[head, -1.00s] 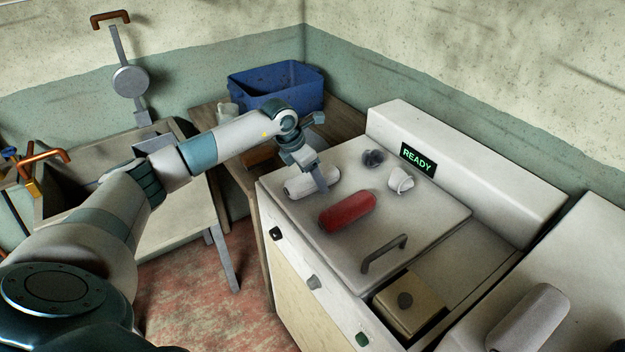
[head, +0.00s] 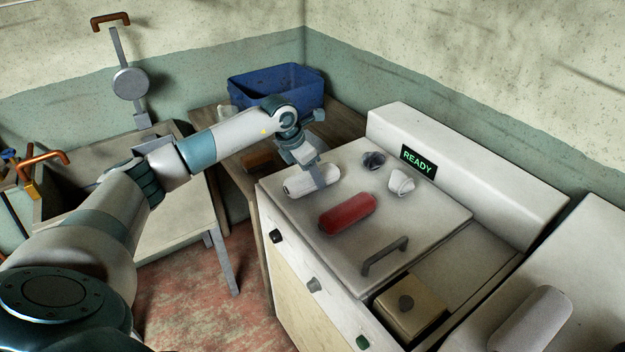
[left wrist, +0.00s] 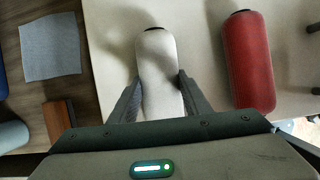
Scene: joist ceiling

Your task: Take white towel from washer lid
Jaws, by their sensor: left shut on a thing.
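The white towel (head: 298,186) is a rolled cylinder lying on the washer lid (head: 433,221), at its left end. In the left wrist view the white towel (left wrist: 157,62) sits between the two fingers. My left gripper (head: 321,178) is shut on it, with one finger visible on its near side in the head view. The left wrist view shows both fingers of the left gripper (left wrist: 158,95) against its sides. The towel appears at lid level; I cannot tell if it is lifted. My right gripper is not in view.
A red roll (head: 347,213) lies close to the right of the white towel. A white cup (head: 401,182), a dark knob-like item (head: 373,160) and the lid handle (head: 384,256) are also on the lid. A blue bin (head: 276,86) stands on the wooden table behind.

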